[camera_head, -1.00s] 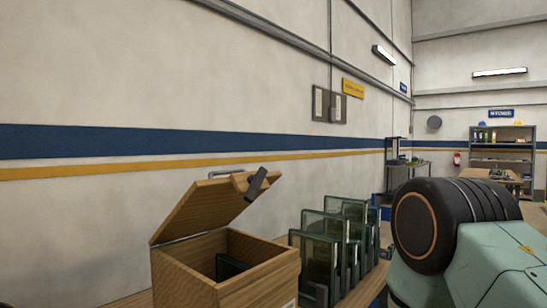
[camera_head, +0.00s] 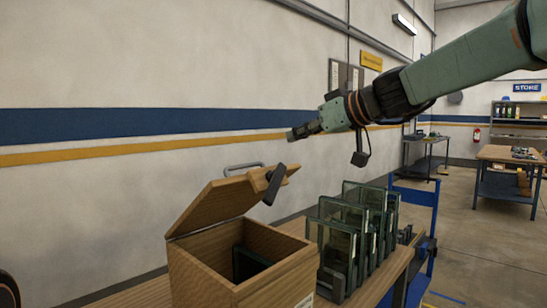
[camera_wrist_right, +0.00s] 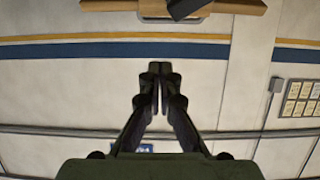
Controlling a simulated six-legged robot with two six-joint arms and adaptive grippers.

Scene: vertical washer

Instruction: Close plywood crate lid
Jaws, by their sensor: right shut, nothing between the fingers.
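The plywood crate (camera_head: 205,268) stands open on the bench, with a dark glass panel (camera_head: 250,262) inside. Its lid (camera_head: 225,202) is hinged at the left and tilted up, with a dark latch (camera_head: 275,184) and a metal handle (camera_head: 243,168) at its raised edge. My right gripper (camera_head: 292,135) is shut and empty, above and slightly right of the lid's raised edge, apart from it. In the right wrist view the shut fingers (camera_wrist_right: 160,68) point toward the lid edge (camera_wrist_right: 230,6) at the top. My left gripper is not in view.
Several dark-framed glass panels (camera_head: 340,245) stand in a row right of the crate. A blue trolley frame (camera_head: 415,215) is beyond them. The wall (camera_head: 110,200) is behind the crate. Another table (camera_head: 508,155) stands far right.

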